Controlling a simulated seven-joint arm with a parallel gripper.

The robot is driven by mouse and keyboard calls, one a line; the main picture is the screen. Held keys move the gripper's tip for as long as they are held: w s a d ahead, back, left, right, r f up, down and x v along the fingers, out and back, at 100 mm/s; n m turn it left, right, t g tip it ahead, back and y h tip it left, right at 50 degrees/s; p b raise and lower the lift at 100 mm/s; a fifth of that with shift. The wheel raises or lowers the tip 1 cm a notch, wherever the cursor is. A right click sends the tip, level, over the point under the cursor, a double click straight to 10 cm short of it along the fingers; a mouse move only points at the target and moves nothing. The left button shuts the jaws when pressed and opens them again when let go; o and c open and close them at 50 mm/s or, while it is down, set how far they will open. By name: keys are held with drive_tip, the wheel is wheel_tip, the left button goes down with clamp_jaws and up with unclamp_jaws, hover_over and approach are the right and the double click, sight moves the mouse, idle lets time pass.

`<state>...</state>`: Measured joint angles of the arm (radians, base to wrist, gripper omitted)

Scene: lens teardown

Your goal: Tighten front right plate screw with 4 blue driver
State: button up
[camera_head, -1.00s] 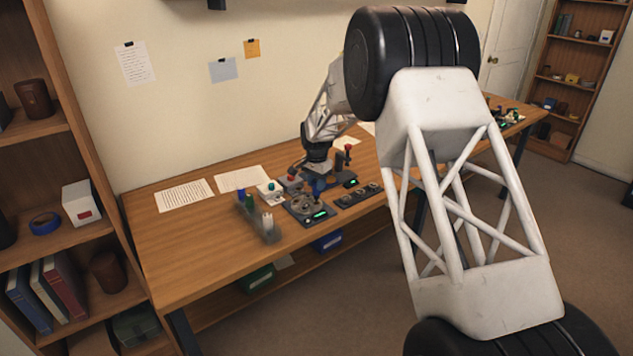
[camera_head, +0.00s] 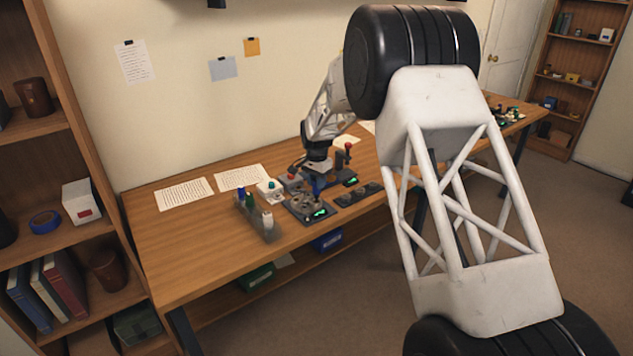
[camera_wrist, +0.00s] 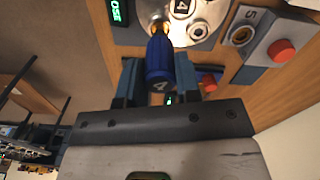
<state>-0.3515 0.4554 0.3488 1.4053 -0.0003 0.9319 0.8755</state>
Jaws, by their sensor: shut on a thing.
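In the head view the blue driver (camera_head: 316,186) stands upright under my gripper, over the grey fixture (camera_head: 297,209).
A green-lit display (camera_wrist: 118,11) sits next to the plate. A block marked "5" (camera_wrist: 247,28) with a red button (camera_wrist: 282,50) is at the right. In the head view a grey rack (camera_head: 262,226) holds other drivers left of the fixture. The table's front left is clear.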

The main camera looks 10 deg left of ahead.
drive_tip(key=shift+f, duration=0.65)
idle(0.9)
